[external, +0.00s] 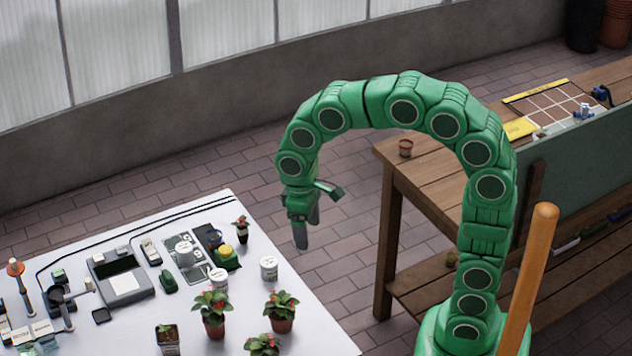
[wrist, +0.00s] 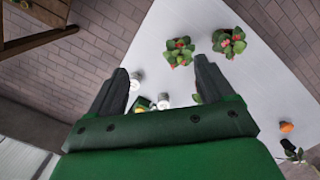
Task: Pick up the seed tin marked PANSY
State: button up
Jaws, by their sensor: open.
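Several small white tins stand on the white table. One tin (external: 268,268) is near the table's right edge, another tin (external: 219,280) is left of it, and a third (external: 184,252) sits further back. Their lettering is too small to read, so I cannot tell which is PANSY. My gripper (external: 303,228) is open and empty, in the air beyond the table's right edge in the external view. In the wrist view my gripper (wrist: 162,66) points toward the table, with two white tins (wrist: 136,80) (wrist: 163,101) showing between its fingers.
Red-flowered potted plants (external: 282,310) stand at the table's front right. A yellow-topped item (external: 225,252) and a small plant (external: 241,230) are behind the tins. A dark device (external: 120,275) stands left. A wooden bench (external: 440,165) is right of the floor gap.

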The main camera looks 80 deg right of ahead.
jog(key=w+d+f, duration=0.2)
jog(key=w, duration=1)
jog(key=m+t, duration=0.1)
send_over(184, 246)
jog(key=f, duration=1.8)
jog(key=shift+a+f, duration=0.25)
jog(key=shift+f, duration=0.05)
jog(key=shift+w+d+f, duration=0.1)
jog(key=shift+w+f, duration=0.1)
jog(key=shift+f, duration=0.15)
jog(key=shift+s+f, duration=0.2)
jog(key=shift+f, duration=3.6)
jog(key=shift+c, duration=0.4)
jog(key=c, duration=1)
jog(key=shift+r, duration=0.15)
jog(key=shift+c, duration=0.2)
